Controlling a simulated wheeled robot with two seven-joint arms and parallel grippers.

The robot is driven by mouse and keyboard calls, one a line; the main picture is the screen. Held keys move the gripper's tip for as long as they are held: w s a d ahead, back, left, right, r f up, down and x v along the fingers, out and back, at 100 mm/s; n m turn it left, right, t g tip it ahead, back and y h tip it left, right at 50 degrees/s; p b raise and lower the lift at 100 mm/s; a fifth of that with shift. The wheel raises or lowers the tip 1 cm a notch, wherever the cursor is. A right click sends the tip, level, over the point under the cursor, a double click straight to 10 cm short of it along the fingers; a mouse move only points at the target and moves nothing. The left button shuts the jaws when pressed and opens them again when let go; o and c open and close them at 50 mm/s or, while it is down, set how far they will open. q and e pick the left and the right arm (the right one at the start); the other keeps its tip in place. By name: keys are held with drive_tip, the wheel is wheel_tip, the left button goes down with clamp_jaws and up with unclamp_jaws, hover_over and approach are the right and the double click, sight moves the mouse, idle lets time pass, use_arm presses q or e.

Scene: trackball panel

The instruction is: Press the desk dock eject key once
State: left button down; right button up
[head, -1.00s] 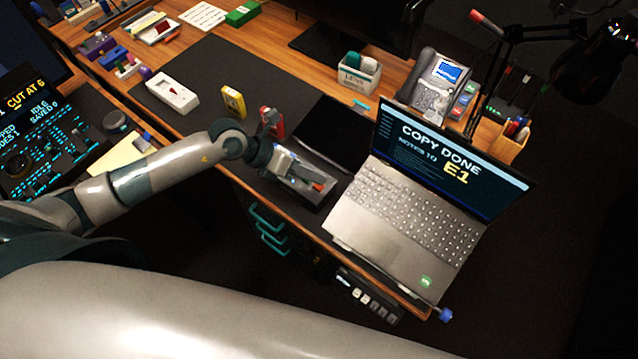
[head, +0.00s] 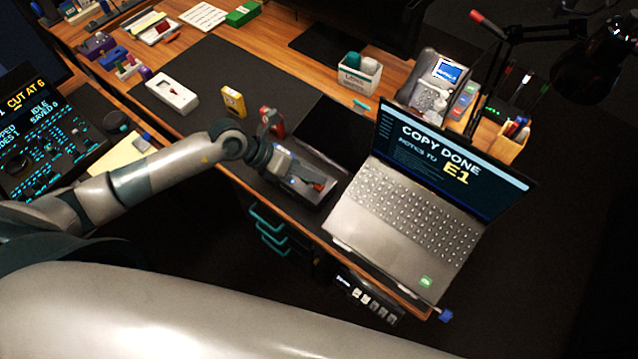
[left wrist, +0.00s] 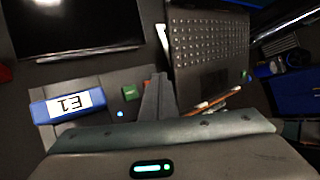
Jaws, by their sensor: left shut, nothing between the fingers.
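The desk dock (head: 330,163) is a grey unit on the desk left of the laptop, partly hidden by my left gripper (head: 310,182). In the left wrist view it carries a blue cartridge (left wrist: 68,104) labelled E1, a green key (left wrist: 130,92) and a small lit blue light (left wrist: 120,114). A reddish patch (left wrist: 148,83) shows beside my finger, mostly hidden; I cannot read any key label. My left gripper is shut and empty, its fingers over the dock; I cannot tell whether they touch it. My right gripper is not in view.
The open laptop (head: 400,215) stands close right of the gripper, its screen reading "COPY DONE" and E1. The desk's front edge is near.

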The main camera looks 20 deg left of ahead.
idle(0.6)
use_arm(q)
drive_tip(key=shift+f, duration=0.15)
drive_tip(key=shift+f, duration=0.25)
drive_tip(key=shift+f+b, duration=0.15)
drive_tip(key=shift+b, duration=0.15)
drive_tip(key=shift+f, duration=0.3)
idle(0.6)
drive_tip(key=shift+r, duration=0.2)
drive_tip(key=shift+r+p, duration=0.6)
drive_tip(key=shift+r, duration=0.05)
